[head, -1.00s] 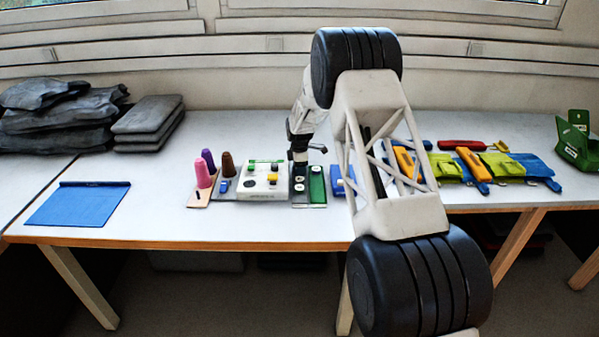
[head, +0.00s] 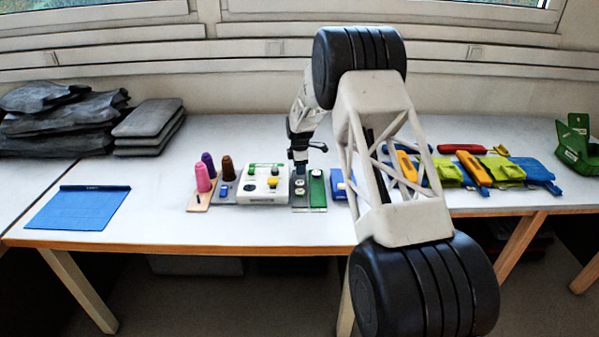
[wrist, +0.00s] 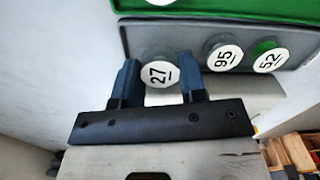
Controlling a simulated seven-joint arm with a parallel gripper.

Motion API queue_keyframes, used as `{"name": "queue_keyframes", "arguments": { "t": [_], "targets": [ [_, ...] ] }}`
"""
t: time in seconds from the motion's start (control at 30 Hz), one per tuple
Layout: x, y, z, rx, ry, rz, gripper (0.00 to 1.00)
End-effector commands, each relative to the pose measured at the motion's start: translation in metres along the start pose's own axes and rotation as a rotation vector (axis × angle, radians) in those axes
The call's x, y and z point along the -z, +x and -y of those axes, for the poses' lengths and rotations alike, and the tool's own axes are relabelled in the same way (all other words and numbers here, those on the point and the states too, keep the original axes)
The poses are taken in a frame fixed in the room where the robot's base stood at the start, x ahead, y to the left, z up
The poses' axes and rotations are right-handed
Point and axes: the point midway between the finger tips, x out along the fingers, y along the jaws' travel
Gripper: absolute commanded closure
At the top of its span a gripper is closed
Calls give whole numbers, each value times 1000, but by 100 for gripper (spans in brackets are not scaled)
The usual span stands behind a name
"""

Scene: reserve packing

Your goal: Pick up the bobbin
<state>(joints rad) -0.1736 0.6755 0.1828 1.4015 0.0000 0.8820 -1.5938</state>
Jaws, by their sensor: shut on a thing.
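The bobbin, with a white round face marked 27 (wrist: 158,74), sits between the two blue fingers of my gripper (wrist: 158,68) in the wrist view. My gripper is shut on it, with a finger on each side. Two more round pieces, marked 95 (wrist: 224,57) and 52 (wrist: 269,56), stand to its right in the grey tray (wrist: 185,33). In the head view my gripper (head: 300,170) points down at the far end of the grey tray (head: 300,206). The held bobbin is hidden there, and I cannot tell whether it is clear of the tray.
A green tray (head: 318,197) stands close on the right, and a white box with knobs (head: 263,196) on the left. Pink (head: 203,178), purple and brown cones stand further left. A blue mat (head: 78,208) lies at the left. Table is bare in front.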

Motion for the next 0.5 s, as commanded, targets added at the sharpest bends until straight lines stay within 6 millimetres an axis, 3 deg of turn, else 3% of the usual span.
{"name": "queue_keyframes", "arguments": {
  "t": [0.07,0.5],
  "targets": [
    [0,-14,0,-2,0,0,84],
    [2,-17,57,0,0,0,84]
  ]
}}
